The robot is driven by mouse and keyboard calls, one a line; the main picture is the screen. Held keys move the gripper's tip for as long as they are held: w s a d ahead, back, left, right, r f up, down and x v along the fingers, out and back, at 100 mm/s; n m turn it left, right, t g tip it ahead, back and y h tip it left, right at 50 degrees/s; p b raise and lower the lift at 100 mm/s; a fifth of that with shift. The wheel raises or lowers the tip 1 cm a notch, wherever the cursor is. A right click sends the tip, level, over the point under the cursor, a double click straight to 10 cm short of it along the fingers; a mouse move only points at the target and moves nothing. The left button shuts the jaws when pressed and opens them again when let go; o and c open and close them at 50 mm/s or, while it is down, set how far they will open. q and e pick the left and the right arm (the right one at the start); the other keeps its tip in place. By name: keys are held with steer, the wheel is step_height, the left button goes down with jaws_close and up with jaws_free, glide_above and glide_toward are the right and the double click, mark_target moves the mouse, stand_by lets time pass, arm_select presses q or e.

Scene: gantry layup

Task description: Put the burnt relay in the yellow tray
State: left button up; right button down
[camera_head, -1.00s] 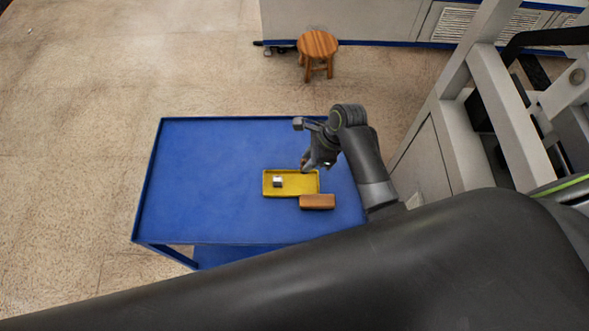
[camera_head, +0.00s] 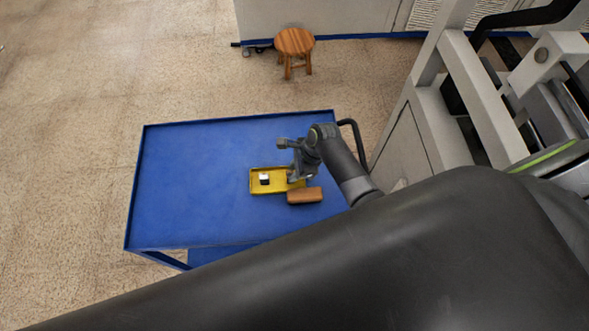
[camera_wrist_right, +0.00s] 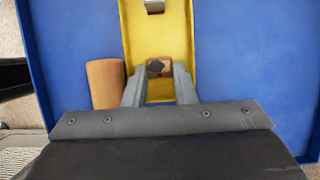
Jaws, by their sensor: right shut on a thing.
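The yellow tray (camera_head: 277,188) lies on the blue cart top. My right gripper (camera_head: 295,179) is over the tray's right end. In the right wrist view my right gripper (camera_wrist_right: 159,76) is shut on a small brown block with a dark patch, which looks like the burnt relay (camera_wrist_right: 157,67). The relay is inside the tray's outline in that view; I cannot tell whether it touches the tray floor. In the head view the gripper hides it. My left gripper is not in view.
A small silver-white block (camera_head: 264,179) sits in the tray's left part. A brown block (camera_head: 305,196) lies on the blue cart (camera_head: 190,190) just in front of the tray. The cart's left side is clear. A wooden stool (camera_head: 295,42) stands behind.

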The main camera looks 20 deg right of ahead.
steer(key=c, duration=1.2)
jaws_free()
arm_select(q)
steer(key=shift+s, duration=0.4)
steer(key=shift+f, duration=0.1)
arm_select(e)
steer(key=shift+s+d+r, duration=0.1)
steer(key=shift+d+r, duration=0.2)
steer(key=shift+r, duration=0.35)
arm_select(q)
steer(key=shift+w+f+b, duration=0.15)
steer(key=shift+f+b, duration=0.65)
steer(key=shift+b, duration=0.05)
arm_select(e)
steer(key=v, duration=1)
steer(key=shift+s+r, duration=0.1)
steer(key=shift+r, duration=0.2)
steer(key=shift+f, duration=0.1)
